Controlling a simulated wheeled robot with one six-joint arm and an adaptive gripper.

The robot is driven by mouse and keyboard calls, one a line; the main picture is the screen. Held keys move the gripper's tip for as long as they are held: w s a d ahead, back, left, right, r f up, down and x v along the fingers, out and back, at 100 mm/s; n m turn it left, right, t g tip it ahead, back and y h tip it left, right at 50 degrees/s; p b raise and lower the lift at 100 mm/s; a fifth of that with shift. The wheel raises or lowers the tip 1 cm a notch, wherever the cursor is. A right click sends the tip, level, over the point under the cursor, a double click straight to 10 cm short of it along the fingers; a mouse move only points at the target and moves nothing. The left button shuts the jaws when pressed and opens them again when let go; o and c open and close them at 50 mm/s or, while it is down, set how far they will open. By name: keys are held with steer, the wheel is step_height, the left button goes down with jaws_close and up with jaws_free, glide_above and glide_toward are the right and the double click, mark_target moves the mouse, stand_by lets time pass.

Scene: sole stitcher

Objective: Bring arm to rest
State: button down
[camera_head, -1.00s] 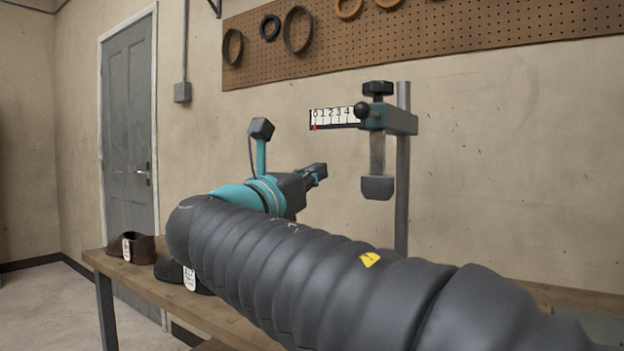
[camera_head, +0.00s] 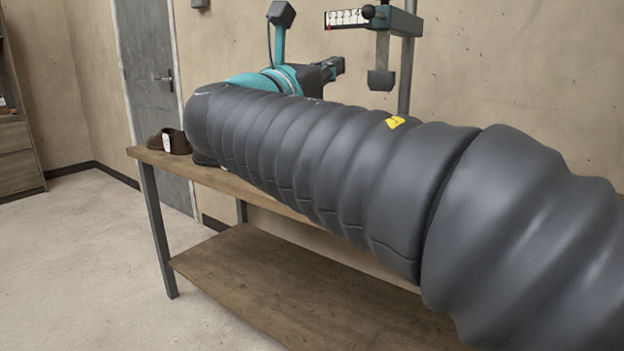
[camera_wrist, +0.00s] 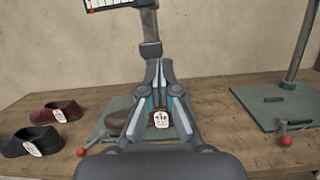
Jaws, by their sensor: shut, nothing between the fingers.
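My arm, in a dark ribbed sleeve, stretches across the head view over the wooden workbench (camera_head: 215,180). My gripper (camera_head: 336,66) shows small at its far end, near the hanging presser of the stitching stand (camera_head: 381,80). In the wrist view my gripper (camera_wrist: 160,66) is shut and empty, with its fingertips together in front of the presser post (camera_wrist: 149,28). A brown shoe (camera_wrist: 118,122) with a white tag lies on a grey-green base plate behind and below the fingers, partly hidden by them.
A dark red shoe (camera_wrist: 57,112) and a black shoe (camera_wrist: 31,142), both tagged, stand at the bench's left. A second base plate with a post (camera_wrist: 262,106) is at the right. Red-knobbed levers (camera_wrist: 285,140) stick out in front. The floor (camera_head: 85,260) left of the bench is clear.

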steer(key=s+d+f+m+g+y, duration=0.15)
steer(key=f+m+g+y, duration=0.35)
steer(key=f, duration=0.8)
steer(key=s+f+m+g+y, duration=0.25)
steer(key=f+m, duration=0.45)
steer(key=f, duration=0.7)
steer(key=s+d+f+m+g+y, duration=0.2)
steer(key=s+d+f+m, duration=0.1)
steer(key=s+f+m, duration=0.35)
steer(key=s+d+f+m+g+y, duration=0.3)
steer(key=s+f+m, duration=0.2)
steer(key=s+f, duration=0.25)
steer(key=s+d+m+t, duration=0.1)
steer(key=s+d+m, duration=0.3)
steer(key=s+d, duration=0.1)
steer(key=shift+s+d+r+p, duration=0.15)
steer(key=shift+s+p, duration=0.2)
steer(key=shift+p, duration=0.1)
